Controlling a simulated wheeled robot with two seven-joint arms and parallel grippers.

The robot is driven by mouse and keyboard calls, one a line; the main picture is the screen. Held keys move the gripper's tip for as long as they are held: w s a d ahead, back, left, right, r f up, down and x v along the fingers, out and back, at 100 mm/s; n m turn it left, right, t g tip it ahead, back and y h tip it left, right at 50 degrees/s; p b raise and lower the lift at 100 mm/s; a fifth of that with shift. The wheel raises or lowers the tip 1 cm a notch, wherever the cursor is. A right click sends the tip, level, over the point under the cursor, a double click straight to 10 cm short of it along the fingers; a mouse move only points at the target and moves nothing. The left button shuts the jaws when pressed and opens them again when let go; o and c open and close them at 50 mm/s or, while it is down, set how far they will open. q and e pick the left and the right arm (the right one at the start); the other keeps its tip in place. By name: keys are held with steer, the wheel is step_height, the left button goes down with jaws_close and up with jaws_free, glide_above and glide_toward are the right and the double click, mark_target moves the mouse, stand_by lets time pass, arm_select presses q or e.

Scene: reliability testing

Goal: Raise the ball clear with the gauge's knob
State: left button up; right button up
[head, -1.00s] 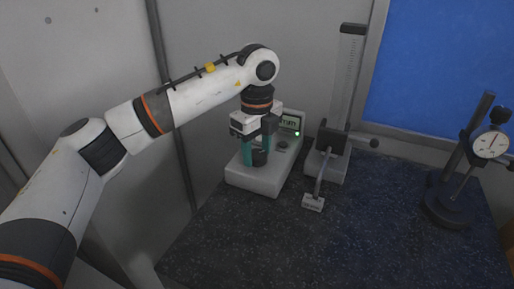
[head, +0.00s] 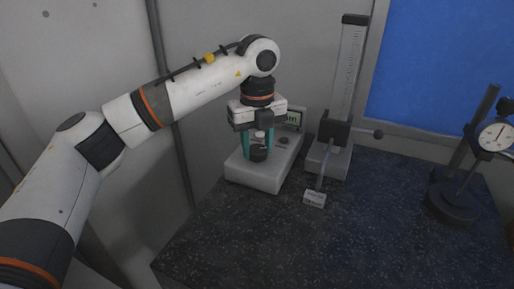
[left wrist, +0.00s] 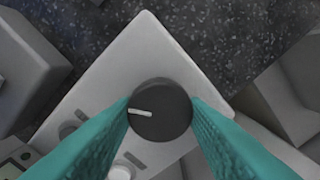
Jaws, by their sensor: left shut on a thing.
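A light grey box gauge (head: 262,182) with a small display (head: 293,118) stands at the back left of the dark speckled table. Its dark round knob (head: 258,155) sits upright on top. My left gripper (head: 258,152) points down with its teal fingers on either side of the knob and is shut on it. In the left wrist view the knob (left wrist: 160,108) touches both fingers, and its white line points left. A round white piece (left wrist: 121,172) shows on the box between the fingers. I cannot make out a ball for certain. My right gripper is not in view.
A tall height gauge (head: 345,75) stands close right of the box, its arm reaching down to a small light block (head: 315,199). A dial indicator (head: 495,137) on a dark stand (head: 453,204) is at the right. The table (head: 370,235) is clear in front.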

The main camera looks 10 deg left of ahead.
arm_select(q)
steer(key=m+b, duration=0.1)
steer(key=m, duration=0.2)
steer(key=shift+m, duration=0.4)
steer(key=m, duration=0.4)
steer(key=shift+d+m+b, duration=0.1)
steer(key=shift+m+b, duration=0.2)
steer(key=shift+b, duration=0.1)
steer(key=m, duration=0.4)
steer(key=shift+r, duration=0.1)
steer(key=m, duration=0.8)
steer(key=shift+m, duration=0.3)
steer(key=m, duration=0.4)
steer(key=shift+m, duration=0.3)
steer(key=m, duration=0.4)
steer(key=shift+r, duration=0.1)
steer(key=shift+m+p, duration=0.35)
steer(key=shift+m, duration=1.75)
